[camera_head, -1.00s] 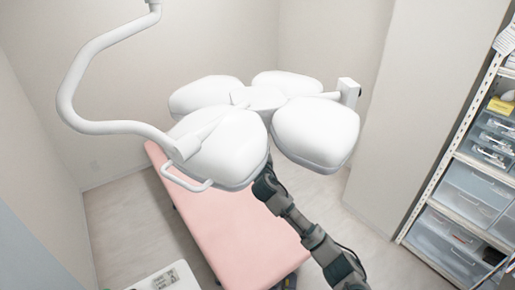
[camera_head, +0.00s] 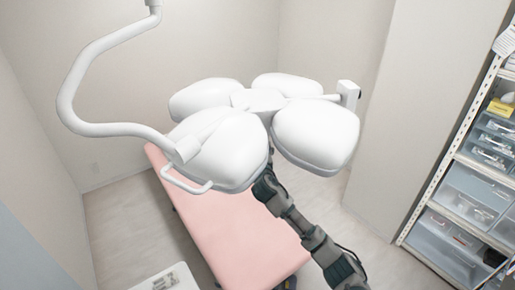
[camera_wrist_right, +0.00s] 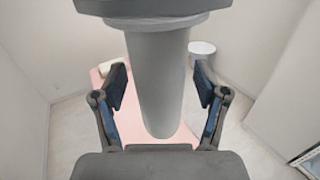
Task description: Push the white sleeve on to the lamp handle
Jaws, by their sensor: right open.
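The white surgical lamp (camera_head: 315,132) with several rounded heads hangs above the pink bed. In the right wrist view, a pale sleeve-like cylinder (camera_wrist_right: 158,85) with a wide flange (camera_wrist_right: 150,22) at its top hangs down under a dark part. It looks like the white sleeve around the lamp handle, but no separate handle shows. My right gripper (camera_wrist_right: 160,88) is open, with one finger on each side of the cylinder and visible gaps between. In the head view my right arm reaches up under the lamp, and the lamp hides the gripper's fingers. My left gripper is not in view.
The pink bed (camera_head: 235,235) stands below the lamp. The lamp's curved white arm (camera_head: 70,90) comes down at the left. A shelf rack with drawers (camera_head: 475,190) stands at the right. A white-topped surface (camera_head: 165,280) is at the bottom. Floor shows on both sides of the bed.

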